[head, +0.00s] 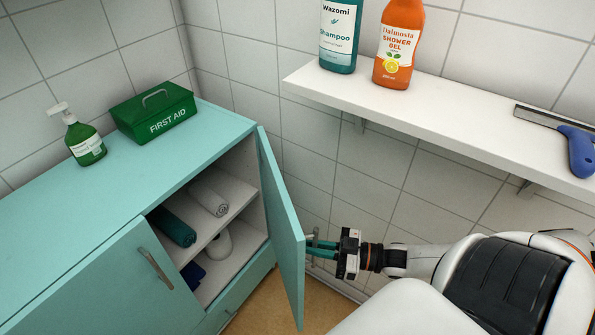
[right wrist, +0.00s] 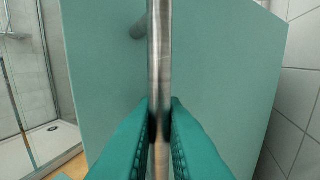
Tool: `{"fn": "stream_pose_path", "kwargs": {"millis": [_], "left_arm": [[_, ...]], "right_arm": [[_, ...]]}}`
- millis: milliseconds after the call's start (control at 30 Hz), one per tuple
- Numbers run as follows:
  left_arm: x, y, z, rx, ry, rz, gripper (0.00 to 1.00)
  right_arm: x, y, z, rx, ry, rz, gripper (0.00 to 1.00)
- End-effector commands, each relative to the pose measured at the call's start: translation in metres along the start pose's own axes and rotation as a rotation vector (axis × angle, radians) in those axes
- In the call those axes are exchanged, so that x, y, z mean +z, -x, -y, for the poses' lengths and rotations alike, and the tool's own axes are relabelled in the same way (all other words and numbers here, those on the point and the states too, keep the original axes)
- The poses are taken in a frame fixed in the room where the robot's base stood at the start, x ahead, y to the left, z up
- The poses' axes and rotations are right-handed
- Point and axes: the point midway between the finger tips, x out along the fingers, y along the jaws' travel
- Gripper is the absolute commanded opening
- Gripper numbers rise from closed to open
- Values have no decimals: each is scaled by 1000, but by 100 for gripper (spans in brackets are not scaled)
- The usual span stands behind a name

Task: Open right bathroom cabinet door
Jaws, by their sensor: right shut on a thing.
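The turquoise bathroom cabinet (head: 110,190) stands along the left in the head view. Its right door (head: 281,230) is swung wide open, with the shelves inside showing. My right gripper (head: 318,250) is on the outer side of that door. In the right wrist view my right gripper (right wrist: 160,125) is shut on the door's metal bar handle (right wrist: 160,50), one finger on each side. The outer face of the right door (right wrist: 220,70) fills the background there. The cabinet's left door (head: 120,275) is closed, with its own handle (head: 155,268). My left gripper is not in view.
Rolled towels (head: 209,198) lie inside the cabinet. A soap bottle (head: 83,140) and a green first aid box (head: 153,113) stand on top. A wall shelf (head: 440,105) holding bottles and a squeegee (head: 575,145) hangs above my right arm. A tiled wall is close behind the gripper.

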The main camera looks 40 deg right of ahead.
Motion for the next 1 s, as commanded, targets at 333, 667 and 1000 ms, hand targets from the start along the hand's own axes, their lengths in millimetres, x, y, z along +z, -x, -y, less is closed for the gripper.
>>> {"fn": "stream_pose_path", "kwargs": {"millis": [333, 667, 1000], "left_arm": [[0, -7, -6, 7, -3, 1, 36], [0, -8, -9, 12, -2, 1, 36], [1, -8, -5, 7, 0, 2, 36]], "right_arm": [[-3, 38, 33, 98, -4, -7, 0], [-2, 49, 45, 97, -4, -3, 0], [-1, 48, 46, 95, -2, -3, 14]]}}
